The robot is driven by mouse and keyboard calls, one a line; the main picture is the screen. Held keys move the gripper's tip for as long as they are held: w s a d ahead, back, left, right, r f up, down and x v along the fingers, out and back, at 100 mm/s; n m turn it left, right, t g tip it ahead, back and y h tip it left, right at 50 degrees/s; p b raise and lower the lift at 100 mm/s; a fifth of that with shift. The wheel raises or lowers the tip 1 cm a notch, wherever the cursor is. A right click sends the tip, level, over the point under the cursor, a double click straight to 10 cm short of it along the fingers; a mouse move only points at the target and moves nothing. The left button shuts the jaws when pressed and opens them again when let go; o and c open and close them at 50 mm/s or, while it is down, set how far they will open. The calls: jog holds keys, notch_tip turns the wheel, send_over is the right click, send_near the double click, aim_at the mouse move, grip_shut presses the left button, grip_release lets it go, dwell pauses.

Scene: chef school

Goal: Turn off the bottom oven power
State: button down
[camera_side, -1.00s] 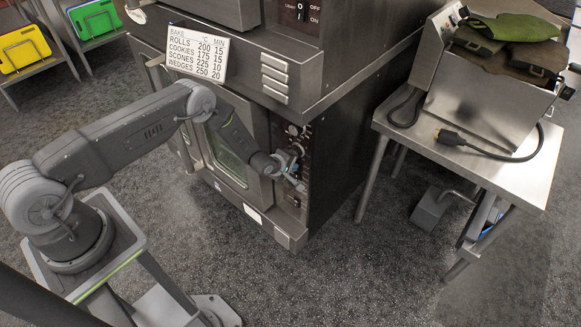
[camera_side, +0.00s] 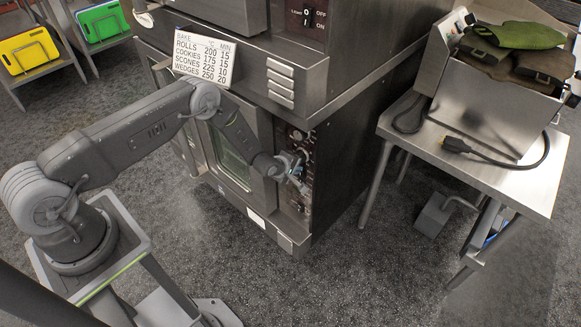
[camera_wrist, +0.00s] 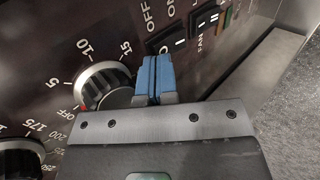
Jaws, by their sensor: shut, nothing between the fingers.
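The bottom oven (camera_side: 240,150) has a dark control panel on its right front edge. In the wrist view, a black rocker switch (camera_wrist: 166,42) with a white mark lies by the OFF and ON labels; any lettering below it is hidden. A second rocker switch (camera_wrist: 205,19), marked FAN, is to its right. My gripper (camera_wrist: 154,60) has its blue fingers shut together and empty. The tips overlap the panel just below the first switch; I cannot tell whether they touch it. In the side view my gripper (camera_side: 304,188) is right at the panel, partly hiding the controls.
A timer knob (camera_wrist: 104,86) stands close left of my fingers, and a temperature knob (camera_wrist: 18,160) at lower left. The upper oven's switch (camera_side: 308,17) is above. A steel table (camera_side: 500,180) with a fryer stands right; open floor lies between.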

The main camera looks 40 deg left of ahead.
jog(key=v, duration=1.3)
jog(key=shift+w, duration=0.15)
jog(key=shift+r, duration=0.15)
jog(key=s+d+r+m+g, duration=0.1)
jog(key=s+r+m, duration=0.1)
jog(key=r, duration=1.1)
jog(key=s+d+r+m+g, duration=0.1)
jog(key=s+r, duration=0.2)
jog(key=r, duration=1)
jog(key=s+d+r+m+g, duration=0.1)
jog(key=s+r+m, duration=0.5)
jog(key=s, duration=0.6)
jog(key=s+d+r+m+g, duration=0.1)
jog(key=s+r+m, duration=0.6)
jog(key=s, duration=0.5)
jog(key=shift+d+m, duration=0.25)
jog(key=shift+m, duration=0.75)
jog(key=shift+r, duration=0.15)
